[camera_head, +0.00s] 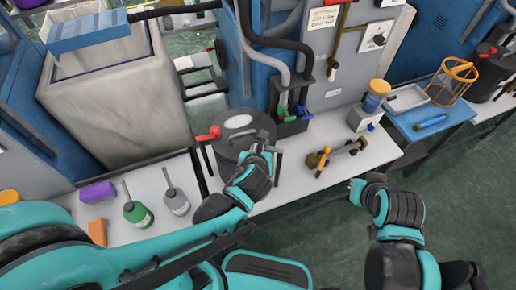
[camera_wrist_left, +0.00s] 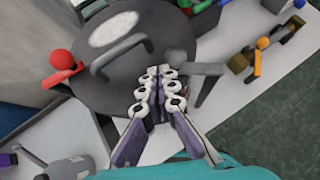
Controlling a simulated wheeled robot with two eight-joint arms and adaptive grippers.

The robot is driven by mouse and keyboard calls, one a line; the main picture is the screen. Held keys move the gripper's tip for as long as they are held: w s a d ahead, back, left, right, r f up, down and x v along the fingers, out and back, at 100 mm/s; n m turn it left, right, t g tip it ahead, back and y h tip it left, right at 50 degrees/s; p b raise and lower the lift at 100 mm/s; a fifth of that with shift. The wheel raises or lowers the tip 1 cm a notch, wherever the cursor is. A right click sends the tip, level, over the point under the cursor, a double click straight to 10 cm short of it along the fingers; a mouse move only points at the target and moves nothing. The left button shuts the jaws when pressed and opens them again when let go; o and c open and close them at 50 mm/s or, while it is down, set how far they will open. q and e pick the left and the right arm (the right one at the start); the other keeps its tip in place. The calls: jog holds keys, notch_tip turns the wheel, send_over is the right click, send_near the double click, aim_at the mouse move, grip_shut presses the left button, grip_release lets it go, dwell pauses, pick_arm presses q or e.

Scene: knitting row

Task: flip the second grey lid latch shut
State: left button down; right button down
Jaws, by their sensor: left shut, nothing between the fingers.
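The dark round pot lid (camera_head: 232,145) has a white oval label and a grey bar handle (camera_wrist_left: 120,57). It also shows in the left wrist view (camera_wrist_left: 92,88). A red latch (camera_wrist_left: 62,70) sits at its left edge. A grey latch with a ball knob (camera_wrist_left: 178,57) and a short arm is at the lid's right edge. My left gripper (camera_head: 264,152) is over the lid's near right edge. In the left wrist view its fingertips (camera_wrist_left: 160,75) are together and empty, beside the grey latch; contact cannot be told. My right gripper (camera_head: 354,186) is beyond the table's front edge, apart from the lid.
A yellow and dark fitting (camera_head: 322,160) lies right of the pot on the white table (camera_head: 300,185). Green and grey bottles (camera_head: 137,212) stand at left. Hoses and a connector block (camera_head: 290,125) rise behind the pot. A blue tray table (camera_head: 425,112) is at right.

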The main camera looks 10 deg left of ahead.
pick_arm(q)
jog(key=shift+w+a, duration=0.3)
jog(key=shift+w, duration=0.6)
jog(key=shift+w, duration=0.1)
dwell(1.4)
jog(key=v, duration=1.2)
jog(key=shift+a, duration=0.1)
dwell(0.5)
